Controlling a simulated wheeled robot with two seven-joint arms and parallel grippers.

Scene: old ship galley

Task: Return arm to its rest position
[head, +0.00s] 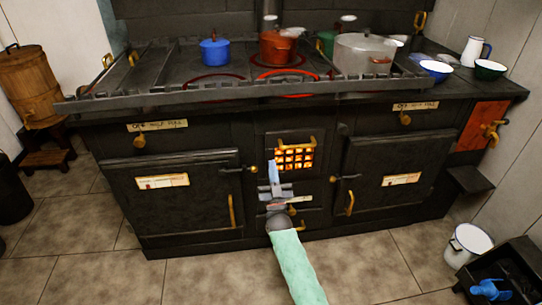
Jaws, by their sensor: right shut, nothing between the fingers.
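My right arm reaches up from the bottom middle of the head view, with a mint-green forearm. My right gripper (272,168) is shut and empty. It shows in front of the middle of the black stove (190,215), just below and left of the small glowing grate (294,158). I cannot tell whether it touches the stove front. My left gripper is not in view.
On the stove top stand a blue pot (215,51), an orange-brown pot (277,47) and a large grey pot (364,55) behind a raised rail (180,98). A white bucket (467,244) and a black bin (508,268) stand at right. The tiled floor in front is clear.

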